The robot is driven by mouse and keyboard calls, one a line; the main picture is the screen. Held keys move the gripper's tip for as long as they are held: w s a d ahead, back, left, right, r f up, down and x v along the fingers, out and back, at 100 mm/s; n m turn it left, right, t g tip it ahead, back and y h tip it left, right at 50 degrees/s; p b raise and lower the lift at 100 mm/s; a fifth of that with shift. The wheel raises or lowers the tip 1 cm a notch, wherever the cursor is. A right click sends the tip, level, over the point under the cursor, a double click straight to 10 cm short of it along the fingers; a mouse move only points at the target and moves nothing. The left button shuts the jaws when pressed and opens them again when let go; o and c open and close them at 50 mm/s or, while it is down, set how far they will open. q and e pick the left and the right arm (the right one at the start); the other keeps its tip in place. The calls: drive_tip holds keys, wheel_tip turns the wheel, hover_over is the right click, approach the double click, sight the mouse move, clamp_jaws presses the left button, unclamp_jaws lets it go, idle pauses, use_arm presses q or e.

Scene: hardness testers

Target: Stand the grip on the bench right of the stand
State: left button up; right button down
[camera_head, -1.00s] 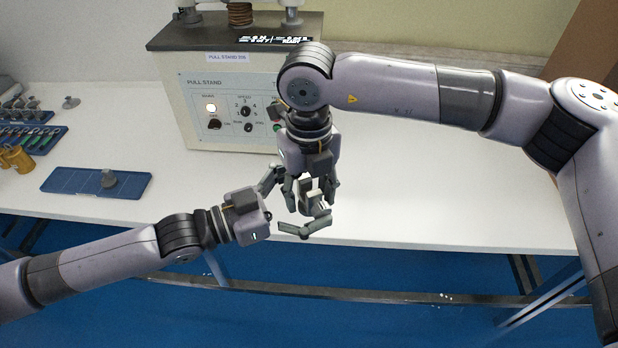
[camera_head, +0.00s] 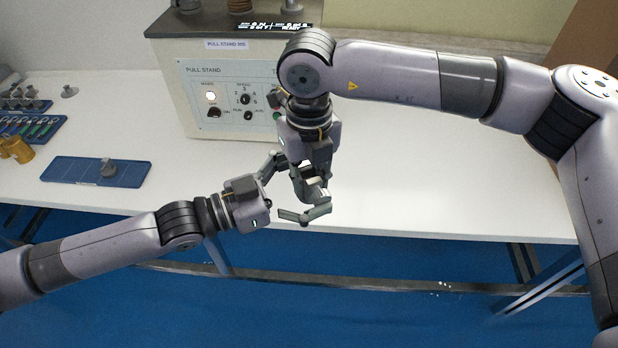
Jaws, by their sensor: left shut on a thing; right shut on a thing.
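The grip (camera_head: 311,187) is a small grey metal piece, mostly hidden among the fingers of both grippers, over the bench's front edge. My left gripper (camera_head: 290,188) comes from the left with its fingers shut on the grip. My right gripper (camera_head: 312,180) points down from above and is also shut on it. Contact details are hidden by the fingers. The stand (camera_head: 222,125) is a beige box labelled PULL STAND with a dark top, behind the grippers and to the left. The white bench (camera_head: 430,190) is bare to the right of the stand.
Brass pieces (camera_head: 16,149), blue racks with tools (camera_head: 35,127) and a small grey part (camera_head: 69,91) are further left. My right arm spans above the clear bench.

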use_arm(q)
drive_tip(key=shift+r, duration=0.1)
drive_tip(key=o, duration=1.1)
drive_tip(key=shift+o, duration=0.5)
